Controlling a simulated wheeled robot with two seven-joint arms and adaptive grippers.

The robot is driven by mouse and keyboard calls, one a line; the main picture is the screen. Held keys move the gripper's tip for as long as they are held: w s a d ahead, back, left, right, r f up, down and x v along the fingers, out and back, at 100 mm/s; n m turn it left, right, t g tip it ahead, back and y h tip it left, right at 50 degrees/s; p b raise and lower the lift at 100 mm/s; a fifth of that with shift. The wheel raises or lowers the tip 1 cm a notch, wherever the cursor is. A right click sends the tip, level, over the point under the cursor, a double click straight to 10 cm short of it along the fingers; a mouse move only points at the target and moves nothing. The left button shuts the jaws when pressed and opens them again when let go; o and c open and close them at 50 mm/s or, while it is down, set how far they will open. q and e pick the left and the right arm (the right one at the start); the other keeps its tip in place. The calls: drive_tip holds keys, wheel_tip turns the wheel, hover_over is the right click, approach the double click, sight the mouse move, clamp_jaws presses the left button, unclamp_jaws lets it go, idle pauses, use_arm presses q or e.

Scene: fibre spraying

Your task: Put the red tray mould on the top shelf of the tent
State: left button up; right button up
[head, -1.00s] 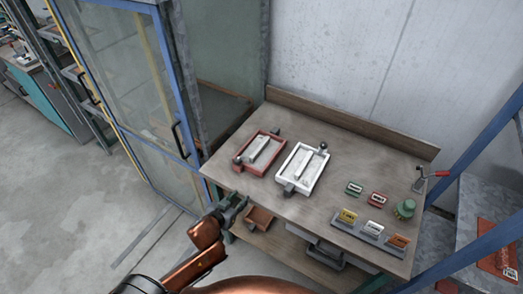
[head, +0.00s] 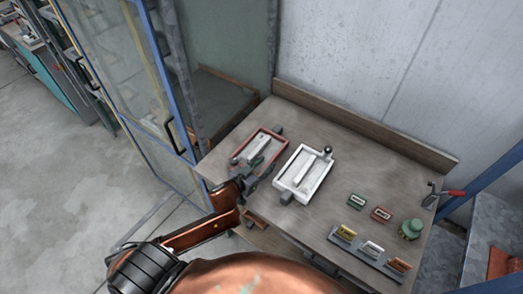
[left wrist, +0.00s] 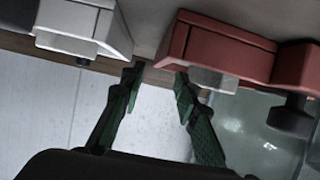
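The red tray mould (head: 278,137) lies flat on the workbench, left of a white tray mould (head: 303,172). It has a pale insert and dark knobs at its ends. My left gripper (head: 256,170) is at the red mould's near end, overlapping it in the head view. In the left wrist view the two green fingers are apart with nothing between them (left wrist: 158,80). The red mould (left wrist: 225,50) is to their right, the white mould (left wrist: 85,25) to their left. My right gripper is not in view. The tent (head: 115,60) has a blue frame and clear panels.
The workbench (head: 335,215) carries small green and red labelled blocks, a rack of coloured cards (head: 365,252), a green jar (head: 410,229) and a red-handled tool (head: 445,193). The floor at left is clear.

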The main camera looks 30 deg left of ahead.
sight(275, 156)
use_arm(q)
drive_tip(key=x, duration=0.4)
drive_tip(key=shift+w+f, duration=0.15)
drive_tip(key=shift+w, duration=0.45)
drive_tip(key=shift+f, duration=0.1)
clamp_jaws()
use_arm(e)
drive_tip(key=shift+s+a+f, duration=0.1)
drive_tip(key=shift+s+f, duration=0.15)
use_arm(q)
drive_tip(key=shift+w+r, duration=0.1)
drive_tip(key=shift+r, duration=0.15)
